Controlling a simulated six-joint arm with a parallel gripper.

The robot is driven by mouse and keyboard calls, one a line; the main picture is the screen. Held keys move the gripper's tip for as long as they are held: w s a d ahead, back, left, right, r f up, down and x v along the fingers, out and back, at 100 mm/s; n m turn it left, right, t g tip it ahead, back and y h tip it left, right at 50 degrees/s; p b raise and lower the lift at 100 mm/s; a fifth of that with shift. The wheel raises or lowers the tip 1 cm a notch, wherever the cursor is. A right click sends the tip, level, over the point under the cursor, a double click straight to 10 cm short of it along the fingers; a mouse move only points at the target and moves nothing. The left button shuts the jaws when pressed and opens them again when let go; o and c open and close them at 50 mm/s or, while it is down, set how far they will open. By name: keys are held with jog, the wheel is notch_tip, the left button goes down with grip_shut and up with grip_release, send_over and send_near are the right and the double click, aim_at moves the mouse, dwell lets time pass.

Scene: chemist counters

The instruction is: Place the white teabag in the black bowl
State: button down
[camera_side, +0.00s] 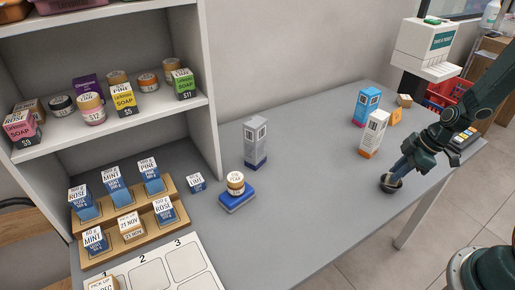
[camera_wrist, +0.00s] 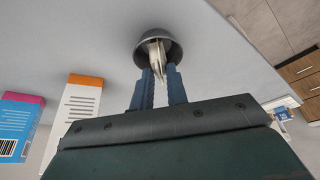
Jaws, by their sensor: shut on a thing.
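The black bowl (camera_side: 390,187) stands on the grey counter at the right, near its front edge. It also shows in the wrist view (camera_wrist: 172,40) at top centre, beyond my fingertips. My gripper (camera_side: 398,172) points down and to the left at the bowl, with its tips at or just over the rim. In the wrist view, my gripper's blue fingers (camera_wrist: 161,75) are shut on the pale white teabag (camera_wrist: 158,52). The teabag overlaps the bowl's opening there. Whether it touches the bowl inside I cannot tell. The side view does not show the teabag clearly.
A white and orange box (camera_side: 373,133) and a blue box (camera_side: 366,106) stand left of the bowl. A grey box (camera_side: 255,144) stands further left. A shelf (camera_side: 150,120) with soaps and jars is at far left. The counter between the grey box and bowl is clear.

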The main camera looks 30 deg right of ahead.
jog(key=shift+f, duration=0.55)
jog(key=c, duration=1.3)
grip_release()
jog(key=shift+r, duration=0.15)
jog(key=shift+r, duration=3.4)
